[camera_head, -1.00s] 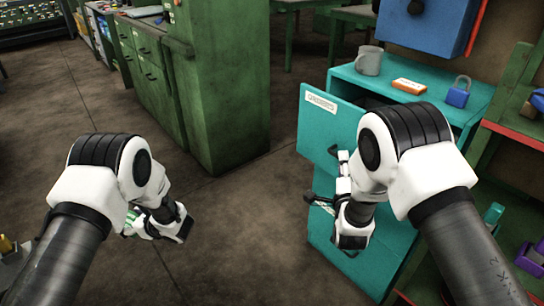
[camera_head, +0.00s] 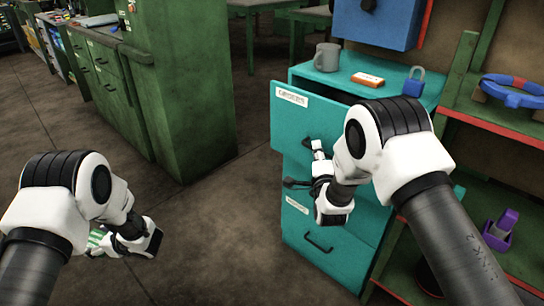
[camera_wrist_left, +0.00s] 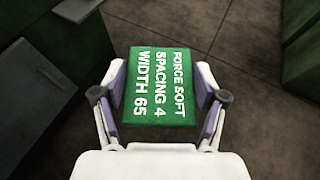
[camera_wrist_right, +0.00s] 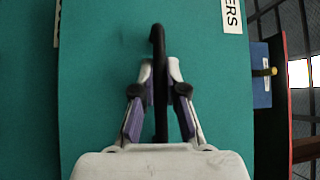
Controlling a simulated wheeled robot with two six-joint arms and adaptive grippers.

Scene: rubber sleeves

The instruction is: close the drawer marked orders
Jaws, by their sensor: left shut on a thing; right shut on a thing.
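The orders drawer (camera_head: 290,120) is the top drawer of a teal cabinet, with a white label (camera_head: 292,97) whose last letters "ERS" show in the right wrist view (camera_wrist_right: 231,15). Its front stands out from the cabinet, partly open. My right gripper (camera_head: 314,165) is at the drawer front, shut on its black handle (camera_wrist_right: 158,80), which runs between the fingers. My left gripper (camera_head: 103,240) is out over the floor at the lower left, shut on a green block (camera_wrist_left: 158,85) with white text "FORCE SOFT SPACING 4 WIDTH 65".
A lower drawer (camera_head: 330,255) looks shut. Green shelves (camera_head: 470,150) adjoin on the right. A green cabinet (camera_head: 185,90) stands left; floor between is clear.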

